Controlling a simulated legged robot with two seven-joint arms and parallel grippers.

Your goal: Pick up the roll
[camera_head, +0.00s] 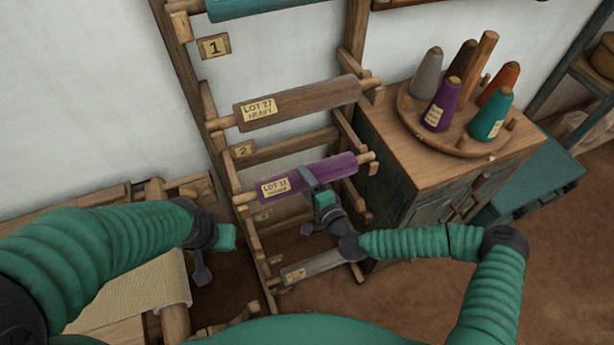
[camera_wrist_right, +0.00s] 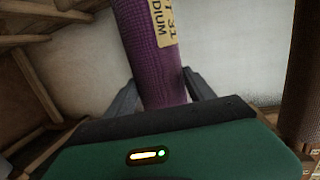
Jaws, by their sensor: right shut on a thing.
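The purple roll (camera_head: 339,167) lies across the middle of the wooden rack, with a paper label reading LOT 31. My right gripper (camera_head: 311,178) is shut around it near its middle, just right of the label. In the right wrist view the purple roll (camera_wrist_right: 148,55) passes between the two dark fingers, its label partly in view. The roll's wooden ends still appear at the rack's pegs; I cannot tell whether it is lifted off them. My left gripper (camera_head: 226,238) hangs left of the rack, away from the roll; its fingers are not clear.
A brown roll (camera_head: 310,102) labelled LOT 27 HEAVY lies above, a teal roll (camera_head: 270,6) higher, and a greyish roll (camera_head: 325,263) below. Right of the rack, a cabinet (camera_head: 385,125) carries a round stand with several yarn cones. A loom with cream cloth (camera_head: 135,295) is at lower left.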

